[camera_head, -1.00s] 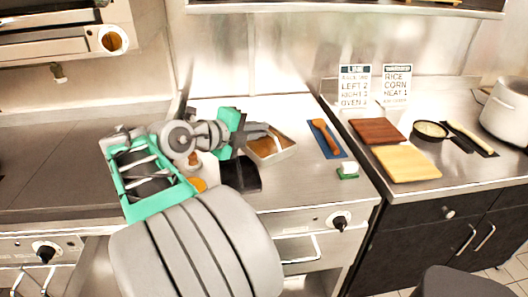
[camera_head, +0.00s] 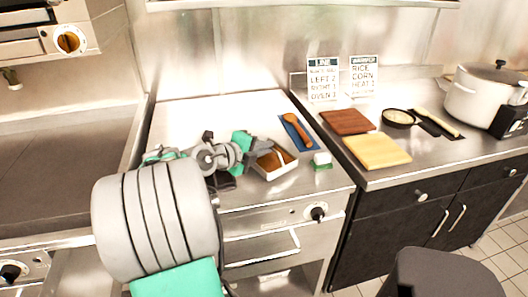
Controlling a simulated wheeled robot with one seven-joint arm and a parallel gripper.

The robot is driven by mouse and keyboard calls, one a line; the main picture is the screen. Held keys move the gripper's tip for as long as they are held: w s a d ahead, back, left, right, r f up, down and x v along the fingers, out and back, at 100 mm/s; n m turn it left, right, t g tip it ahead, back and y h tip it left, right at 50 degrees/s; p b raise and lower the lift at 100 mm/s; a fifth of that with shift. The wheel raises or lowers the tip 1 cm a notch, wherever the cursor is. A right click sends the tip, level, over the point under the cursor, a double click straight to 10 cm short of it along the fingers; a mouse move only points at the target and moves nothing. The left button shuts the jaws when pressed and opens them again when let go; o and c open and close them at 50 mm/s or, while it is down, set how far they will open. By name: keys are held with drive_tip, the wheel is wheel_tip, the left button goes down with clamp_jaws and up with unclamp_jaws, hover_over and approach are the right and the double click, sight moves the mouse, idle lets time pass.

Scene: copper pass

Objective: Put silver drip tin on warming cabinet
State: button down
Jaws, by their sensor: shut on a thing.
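The silver drip tin (camera_head: 286,170) is a small square metal tray with brown contents. It is at the middle counter's front right, just left of the green-and-white block. My gripper (camera_head: 256,151) is shut on the tin's left side. I cannot tell whether the tin touches the counter or hangs a little above it. My arm hides part of the steel counter behind it. No label marks the warming cabinet; the middle steel unit (camera_head: 258,220) has a knob and a drawer handle, and a dark-fronted cabinet (camera_head: 395,215) with a steel top stands to its right.
A wooden spoon (camera_head: 297,128) lies on a blue mat (camera_head: 288,121). The green-and-white block (camera_head: 321,161) is close to the tin. The right top holds a brown board (camera_head: 347,121), a yellow board (camera_head: 377,150), a small pan (camera_head: 398,117) and a pot (camera_head: 480,98). Bare steel shows at the middle back.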

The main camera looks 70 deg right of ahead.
drive_tip(key=shift+f, duration=0.8)
drive_tip(key=shift+f, duration=0.15)
drive_tip(key=c, duration=1.6)
unclamp_jaws()
drive_tip(key=shift+o, duration=0.2)
drive_tip(key=shift+r, duration=0.2)
drive_tip(key=shift+w+a, duration=0.3)
drive_tip(key=shift+a, duration=0.05)
drive_tip(key=b+v, duration=0.1)
drive_tip(key=v, duration=1)
drive_tip(key=shift+a, duration=0.2)
